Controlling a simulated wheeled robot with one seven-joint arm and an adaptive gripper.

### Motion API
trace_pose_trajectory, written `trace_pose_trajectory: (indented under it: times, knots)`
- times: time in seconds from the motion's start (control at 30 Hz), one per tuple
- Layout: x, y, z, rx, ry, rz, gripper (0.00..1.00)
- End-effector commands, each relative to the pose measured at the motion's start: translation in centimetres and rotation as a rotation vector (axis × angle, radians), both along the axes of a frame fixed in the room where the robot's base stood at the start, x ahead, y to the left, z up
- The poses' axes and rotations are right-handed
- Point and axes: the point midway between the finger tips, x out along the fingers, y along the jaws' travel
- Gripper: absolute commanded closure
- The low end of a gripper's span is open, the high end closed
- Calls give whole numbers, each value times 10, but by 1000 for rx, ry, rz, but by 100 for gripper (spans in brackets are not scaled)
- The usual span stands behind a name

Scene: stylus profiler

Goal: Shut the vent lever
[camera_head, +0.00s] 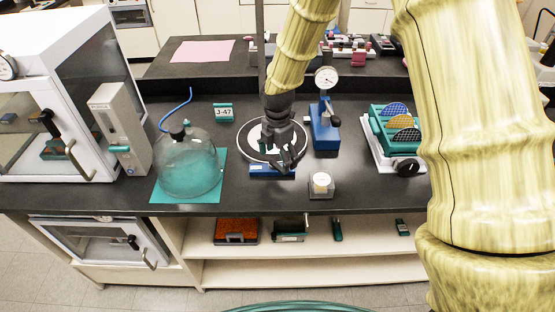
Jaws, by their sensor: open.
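No part is clearly marked as the vent lever, so I cannot tell which it is. A small teal handle-like part (119,149) sticks out low on the tall grey box (121,125) at the left. A clear teal-tinted glass jar (188,172) with a dark cap (178,132) and a blue tube (176,108) stands on a teal mat (214,190) just right of it. My black gripper (284,168) points down, open, over the front of a round white plate (245,140) and a blue block (262,170). It is well right of the jar and grey box and partly hides the plate.
A white cabinet (40,70) with dark windows fills the left end. A blue stand with a dial gauge (326,78) is close right of my gripper. Bare counter lies around the J-47 sign (223,113).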

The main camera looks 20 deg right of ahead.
Motion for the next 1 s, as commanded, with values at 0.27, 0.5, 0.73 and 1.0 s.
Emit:
trace_pose_trajectory:
  times: [0.27, 0.5, 0.73, 1.0]
  knots:
    - [0, 0, -20, 0, 1, 1, 16]
    - [0, 0, -24, 0, 0, 1, 16]
    - [0, 0, -23, 0, 0, 1, 32]
    - [0, 0, -23, 0, 0, 0, 61]
